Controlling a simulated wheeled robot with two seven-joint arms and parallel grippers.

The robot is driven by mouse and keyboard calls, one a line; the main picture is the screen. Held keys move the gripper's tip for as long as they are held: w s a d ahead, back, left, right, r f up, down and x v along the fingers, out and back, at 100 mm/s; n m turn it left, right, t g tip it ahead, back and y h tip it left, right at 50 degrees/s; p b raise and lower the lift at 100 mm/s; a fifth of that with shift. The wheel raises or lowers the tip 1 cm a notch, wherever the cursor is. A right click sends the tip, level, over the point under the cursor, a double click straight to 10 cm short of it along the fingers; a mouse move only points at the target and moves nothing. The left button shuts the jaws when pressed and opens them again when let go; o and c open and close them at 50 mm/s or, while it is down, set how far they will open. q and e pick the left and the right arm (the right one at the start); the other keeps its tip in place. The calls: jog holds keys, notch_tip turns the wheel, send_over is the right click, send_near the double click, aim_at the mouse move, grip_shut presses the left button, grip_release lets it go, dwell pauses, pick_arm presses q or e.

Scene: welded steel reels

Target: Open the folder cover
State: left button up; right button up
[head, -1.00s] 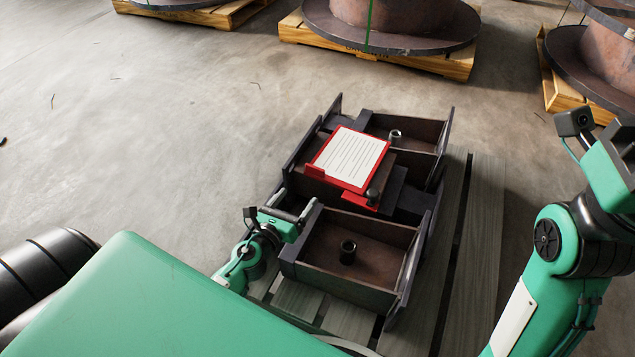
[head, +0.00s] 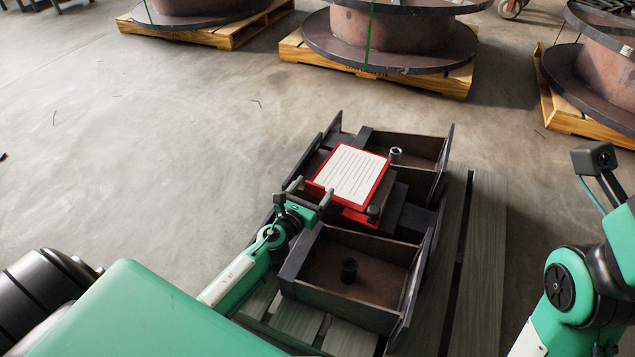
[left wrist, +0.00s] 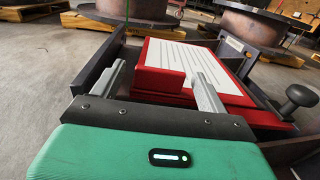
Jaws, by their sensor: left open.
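The red folder (head: 350,174) lies tilted on the welded steel frame, with a white lined sheet on its upper face. A raised red block (left wrist: 160,80) sits on its near left edge. My left gripper (head: 312,189) is at that edge, open, its two fingers pointing at the folder. In the left wrist view the fingers (left wrist: 160,84) stand apart on either side of the red block, with nothing clamped between them. I cannot tell whether a finger touches the folder. My right arm (head: 570,285) shows at the right; its fingers are out of the picture.
The steel frame (head: 349,307) has upright plate walls around the folder. A black knob (head: 374,212) stands beside the folder, a metal ring (head: 396,154) behind it and a dark cylinder (head: 349,271) in the near compartment. Large reels (head: 385,45) on pallets stand at the back.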

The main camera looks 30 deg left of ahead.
pick_arm(q)
jog(key=w, duration=0.2)
jog(key=shift+w, duration=0.55)
